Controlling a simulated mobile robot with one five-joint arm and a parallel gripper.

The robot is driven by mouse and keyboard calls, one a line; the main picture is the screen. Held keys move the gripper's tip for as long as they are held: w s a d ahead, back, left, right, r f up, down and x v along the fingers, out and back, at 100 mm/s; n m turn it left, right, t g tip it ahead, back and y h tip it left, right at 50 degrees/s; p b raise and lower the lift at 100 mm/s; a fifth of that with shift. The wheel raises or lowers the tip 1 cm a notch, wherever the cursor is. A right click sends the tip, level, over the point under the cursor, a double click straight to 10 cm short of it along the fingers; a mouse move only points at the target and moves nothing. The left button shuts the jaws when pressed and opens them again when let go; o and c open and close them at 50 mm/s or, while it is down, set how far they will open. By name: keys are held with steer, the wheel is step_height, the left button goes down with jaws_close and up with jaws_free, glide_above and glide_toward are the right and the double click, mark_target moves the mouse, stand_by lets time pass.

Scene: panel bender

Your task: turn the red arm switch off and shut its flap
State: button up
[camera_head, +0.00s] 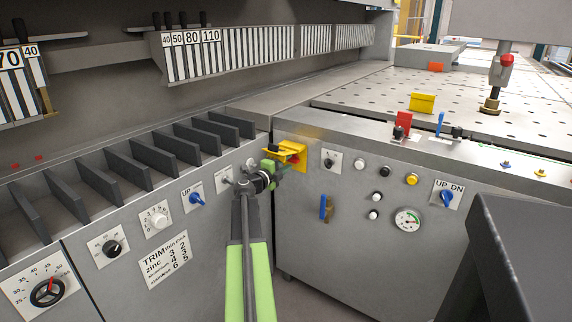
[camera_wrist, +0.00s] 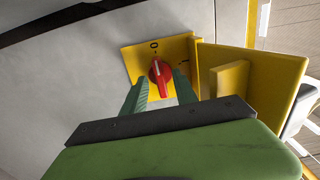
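A red rotary knob (camera_wrist: 161,72) with a white line sits on a yellow plate (camera_wrist: 133,58) marked 0. Its line runs roughly up towards the 0. A yellow flap (camera_wrist: 292,80) stands swung open to the right of the knob. In the head view the yellow flap (camera_head: 290,147) shows at the panel corner. My gripper (camera_wrist: 160,86) is open, its green fingers on either side of the knob's lower part; contact is unclear. The gripper (camera_head: 272,168) partly covers the plate in the head view.
A blue handle (camera_head: 323,207), a gauge (camera_head: 407,219) and several buttons are on the right front panel. A blue UP DN knob (camera_head: 446,198) is further right. The left panel has dials and dark upright fins (camera_head: 125,167). A dark block (camera_head: 510,260) fills the lower right.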

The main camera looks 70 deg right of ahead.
steer(key=v, duration=1.7)
steer(key=shift+a, duration=0.25)
steer(key=shift+w, duration=0.1)
steer(key=shift+c, duration=0.4)
step_height(320, 180, up, 5)
steer(key=n+p, duration=0.4)
steer(key=p, duration=0.1)
steer(key=shift+a+r, duration=0.2)
steer(key=shift+r, duration=0.05)
jaws_close()
step_height(320, 180, up, 11)
steer(key=n+p, duration=0.9)
steer(key=n, duration=0.5)
glide_above(272, 149)
steer(key=shift+f+h, duration=0.2)
steer(key=shift+h, duration=0.2)
steer(key=f+b, duration=0.1)
steer(key=a+f+b, duration=0.1)
steer(key=f+b, duration=0.1)
steer(key=f, duration=0.1)
steer(key=shift+w+a+b, duration=0.15)
steer(key=shift+a+b, duration=0.1)
steer(key=shift+b, duration=0.1)
